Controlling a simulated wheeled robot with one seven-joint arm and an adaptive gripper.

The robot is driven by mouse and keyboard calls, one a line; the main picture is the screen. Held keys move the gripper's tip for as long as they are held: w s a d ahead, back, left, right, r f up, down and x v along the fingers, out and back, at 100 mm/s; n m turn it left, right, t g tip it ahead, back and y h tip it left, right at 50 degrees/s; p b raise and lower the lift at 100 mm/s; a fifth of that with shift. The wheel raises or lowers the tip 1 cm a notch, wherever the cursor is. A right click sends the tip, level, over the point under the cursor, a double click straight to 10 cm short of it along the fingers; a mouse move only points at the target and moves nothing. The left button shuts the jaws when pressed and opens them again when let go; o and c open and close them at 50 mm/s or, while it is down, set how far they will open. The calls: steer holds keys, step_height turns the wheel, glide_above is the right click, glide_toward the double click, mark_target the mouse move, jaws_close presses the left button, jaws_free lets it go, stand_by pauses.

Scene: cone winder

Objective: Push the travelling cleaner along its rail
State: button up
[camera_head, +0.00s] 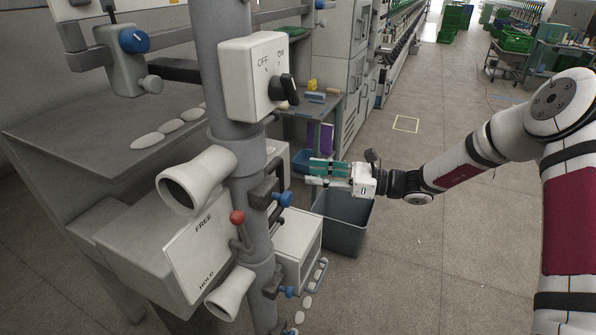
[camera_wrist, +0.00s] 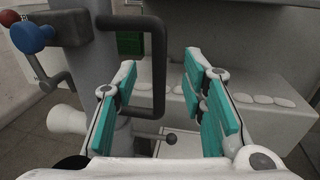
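What looks like the travelling cleaner is a grey vertical column (camera_head: 245,190) with white nozzles (camera_head: 197,180), an OFF/ON switch box (camera_head: 252,78) and a FREE/HOLD plate (camera_head: 207,250) with a red-knobbed lever (camera_head: 238,218). My gripper (camera_head: 312,174), with teal finger pads, is to the right of the column in the head view. In the wrist view its fingers (camera_wrist: 160,76) are apart. A dark bar handle (camera_wrist: 158,62) on the column (camera_wrist: 92,75) shows between the fingertips. I cannot tell how far beyond them it is, and see no contact. I cannot identify the rail for certain.
A grey bin (camera_head: 343,222) stands on the floor below my gripper. A grey bench (camera_head: 100,120) with pale oval pieces lies left of the column. Blue-knobbed clamps (camera_head: 282,199) stick out from the column. The floor to the right (camera_head: 425,265) is open.

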steer(key=shift+s+d, duration=0.2)
steer(key=shift+d, duration=0.9)
steer(key=s+d+r+n+g+h, duration=0.1)
steer(key=s+r+n+h, duration=0.2)
steer(key=s+n, duration=0.15)
steer(key=s+r+n+g+h, duration=0.2)
steer(key=s+n+h, duration=0.1)
steer(key=s, duration=0.3)
steer(key=s+d+r+n+g+h, duration=0.1)
steer(key=s+r+n+h, duration=0.2)
steer(key=s+n, duration=0.15)
steer(key=s+d+r+n+t+h, duration=0.3)
steer(key=s+d+r+n+h, duration=0.1)
steer(key=s+d, duration=0.3)
steer(key=s+d+r+n+t+h+b, duration=0.1)
steer(key=s+d+r+n+t+h, duration=0.2)
steer(key=s+d, duration=0.4)
steer(key=s+h, duration=0.1)
steer(key=s, duration=0.2)
steer(key=shift+d+r+n+t+h, duration=0.3)
steer(key=shift+r+n+t+h, duration=0.1)
